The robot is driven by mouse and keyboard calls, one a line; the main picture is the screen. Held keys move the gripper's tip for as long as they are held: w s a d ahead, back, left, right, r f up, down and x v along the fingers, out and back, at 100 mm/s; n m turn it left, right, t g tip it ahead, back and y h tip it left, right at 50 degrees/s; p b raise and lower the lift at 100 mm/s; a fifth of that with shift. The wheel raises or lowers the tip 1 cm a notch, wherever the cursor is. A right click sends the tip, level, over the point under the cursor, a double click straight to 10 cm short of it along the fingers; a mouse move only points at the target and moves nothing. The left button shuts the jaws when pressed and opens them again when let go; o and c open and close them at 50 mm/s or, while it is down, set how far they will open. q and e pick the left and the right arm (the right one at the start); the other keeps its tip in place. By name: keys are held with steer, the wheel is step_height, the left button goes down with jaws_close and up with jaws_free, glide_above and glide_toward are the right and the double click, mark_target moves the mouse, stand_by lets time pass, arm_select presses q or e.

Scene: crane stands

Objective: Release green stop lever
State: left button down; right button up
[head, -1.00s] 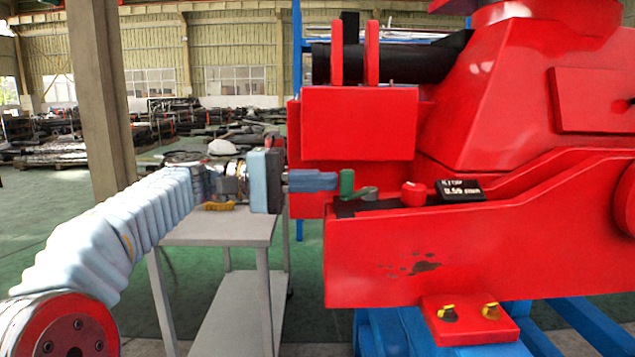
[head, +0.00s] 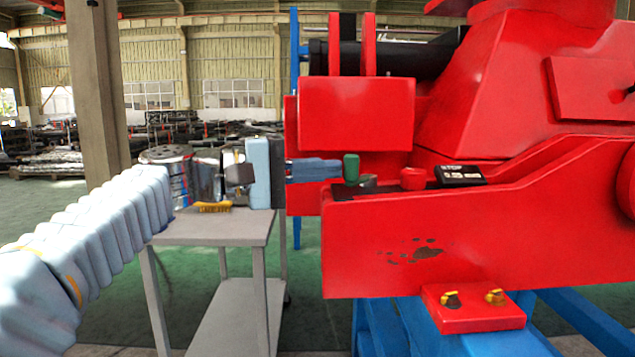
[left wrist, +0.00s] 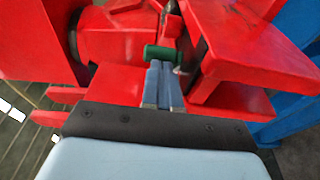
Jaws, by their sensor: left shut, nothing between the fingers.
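The green stop lever (head: 351,168) stands upright on the red crane's ledge, above a dark plate. In the left wrist view the green lever (left wrist: 160,53) lies across the picture just beyond my fingertips. My left gripper (head: 338,168) comes in from the left with its blue fingers level with the lever. In the left wrist view my left gripper (left wrist: 158,66) has its fingers together with nothing between them. The tips are at or very near the lever's side; I cannot tell if they touch. My right gripper is not in view.
The red crane body (head: 430,240) fills the right side. A red knob (head: 413,179) and a black STOP label (head: 461,175) sit right of the lever. A red block (head: 356,114) overhangs above.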

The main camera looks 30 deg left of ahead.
mark_target(350, 200)
arm_select(q)
steer(key=shift+s+d+f+n+t+y+b, duration=0.1)
steer(key=shift+s+d+n+t+y+b, duration=0.1)
steer(key=shift+d+n+t+y+b, duration=0.25)
steer(key=shift+s+d+f+n+t+y+b, duration=0.1)
steer(key=shift+s+d+n+t+y+b, duration=0.25)
steer(key=shift+y, duration=0.3)
steer(key=shift+d+r+n+t+y, duration=0.1)
steer(key=shift+d+n+t+y, duration=0.2)
steer(key=shift+n+t+y, duration=0.15)
steer(key=d+n+t+y, duration=0.1)
steer(key=y, duration=0.1)
steer(key=d+n+t+y, duration=0.1)
steer(key=n+y, duration=0.1)
steer(key=shift+s+r, duration=0.1)
steer(key=shift+d, duration=0.5)
